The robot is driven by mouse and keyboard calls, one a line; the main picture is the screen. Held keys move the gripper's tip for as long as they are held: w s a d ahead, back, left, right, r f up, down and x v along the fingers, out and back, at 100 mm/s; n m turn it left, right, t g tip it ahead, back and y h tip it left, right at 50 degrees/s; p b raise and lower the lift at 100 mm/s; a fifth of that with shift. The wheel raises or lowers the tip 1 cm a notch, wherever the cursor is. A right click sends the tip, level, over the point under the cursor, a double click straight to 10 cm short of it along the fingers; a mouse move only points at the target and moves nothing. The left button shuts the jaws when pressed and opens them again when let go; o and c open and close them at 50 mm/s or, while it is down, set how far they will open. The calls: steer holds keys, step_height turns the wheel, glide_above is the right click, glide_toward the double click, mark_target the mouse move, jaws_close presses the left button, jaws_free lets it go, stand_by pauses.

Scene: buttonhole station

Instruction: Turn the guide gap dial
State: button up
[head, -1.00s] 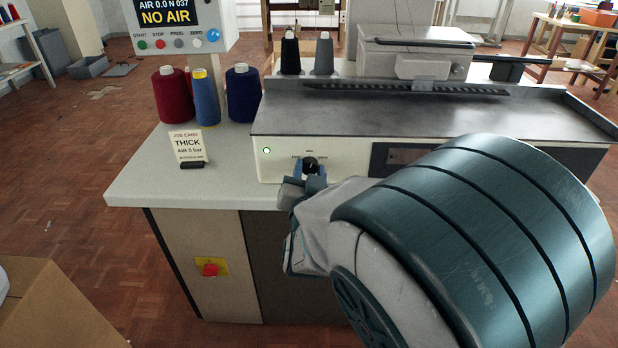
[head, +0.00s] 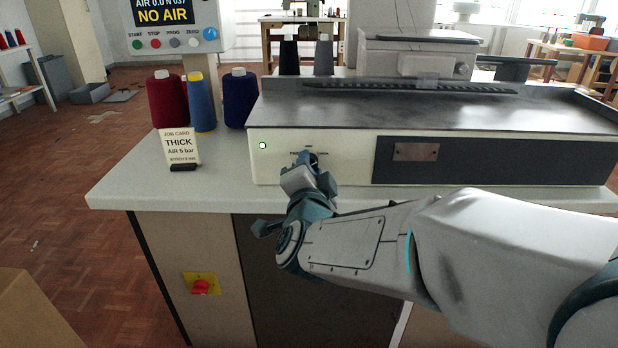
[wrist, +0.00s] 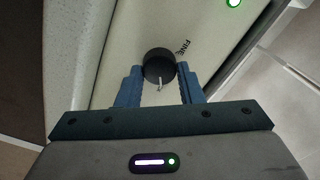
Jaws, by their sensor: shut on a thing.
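The guide gap dial is a round black knob (wrist: 158,66) with a pale pointer mark, set on the cream front panel (wrist: 118,40) of the machine. The word FINE is printed beside it in the wrist view. My gripper (wrist: 158,80) has its two blue fingers on either side of the knob, shut on it. In the head view my gripper (head: 306,160) is at the panel's left part, and it hides most of the dial and some of the lettering around it.
A lit green lamp (head: 263,145) is on the panel left of the dial. A job card (head: 181,147) reading THICK, AIR 5 bar stands on the table (head: 225,189). Thread cones (head: 166,100) stand behind it. The display (head: 163,12) reads NO AIR. A red button (head: 200,287) is on the cabinet below.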

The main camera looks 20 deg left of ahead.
stand_by(0.4)
steer(key=o, duration=0.9)
steer(key=shift+o, duration=0.2)
steer(key=p+v, duration=0.2)
steer(key=v, duration=1.2)
steer(key=shift+w+r, duration=0.15)
